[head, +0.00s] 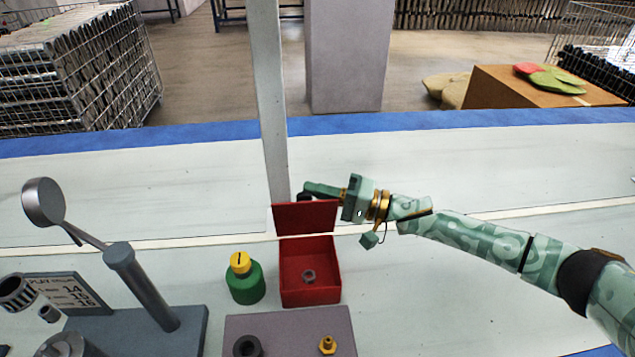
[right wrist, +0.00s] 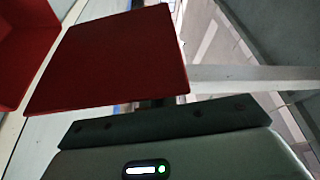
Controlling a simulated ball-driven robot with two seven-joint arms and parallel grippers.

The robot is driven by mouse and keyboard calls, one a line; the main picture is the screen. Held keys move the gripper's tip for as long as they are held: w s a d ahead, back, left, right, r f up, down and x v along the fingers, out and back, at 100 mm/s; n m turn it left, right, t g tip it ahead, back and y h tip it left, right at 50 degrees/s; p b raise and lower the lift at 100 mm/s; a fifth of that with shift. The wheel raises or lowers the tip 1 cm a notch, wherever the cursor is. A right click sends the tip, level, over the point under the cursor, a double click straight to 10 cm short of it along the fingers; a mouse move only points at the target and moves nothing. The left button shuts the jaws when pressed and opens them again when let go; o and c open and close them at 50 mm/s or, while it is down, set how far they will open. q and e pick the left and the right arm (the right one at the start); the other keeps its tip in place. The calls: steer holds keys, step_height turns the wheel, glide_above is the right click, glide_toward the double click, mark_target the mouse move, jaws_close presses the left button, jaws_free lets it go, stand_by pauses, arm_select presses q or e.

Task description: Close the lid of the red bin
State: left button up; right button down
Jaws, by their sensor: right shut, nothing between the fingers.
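The red bin (head: 311,294) stands on the pale table with a dark ring (head: 308,276) inside it. Its red lid (head: 304,217) stands upright, open, at the bin's far edge. My right gripper (head: 305,195) is shut and empty, just behind the lid's top edge. In the right wrist view the lid (right wrist: 110,58) fills the upper middle in front of the gripper, and part of the bin (right wrist: 22,45) shows at the left. The fingertips are mostly hidden behind the lid, so I cannot tell whether they touch it. My left gripper is not in view.
A green bottle with a yellow cap (head: 245,280) stands just left of the bin. A grey block (head: 290,325) with a dark ring and a brass fitting is in front. A grey stand (head: 145,285) is at the left. The table right of the bin is clear.

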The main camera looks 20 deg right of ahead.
mark_target(309, 207)
steer(key=shift+s+a+r+n, duration=0.1)
steer(key=shift+s+n, duration=0.4)
steer(key=shift+s, duration=0.05)
steer(key=s+n, duration=0.1)
steer(key=s+n+y, duration=0.1)
steer(key=s+f+n+y, duration=0.1)
steer(key=n, duration=0.1)
steer(key=shift+s+a, duration=0.25)
steer(key=shift+a, duration=0.1)
arm_select(q)
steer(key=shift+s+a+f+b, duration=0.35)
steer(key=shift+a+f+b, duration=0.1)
steer(key=shift+b, duration=0.6)
arm_select(e)
steer(key=s+a+f+n+g+y, duration=0.1)
steer(key=s+f+n+g+y, duration=0.1)
steer(key=n, duration=0.6)
steer(key=s+f+g, duration=0.1)
steer(key=s+f, duration=0.1)
steer(key=s, duration=0.1)
steer(key=shift+s+f+y, duration=0.3)
steer(key=shift+s, duration=0.1)
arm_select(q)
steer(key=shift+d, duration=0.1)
arm_select(e)
steer(key=shift+a, duration=0.1)
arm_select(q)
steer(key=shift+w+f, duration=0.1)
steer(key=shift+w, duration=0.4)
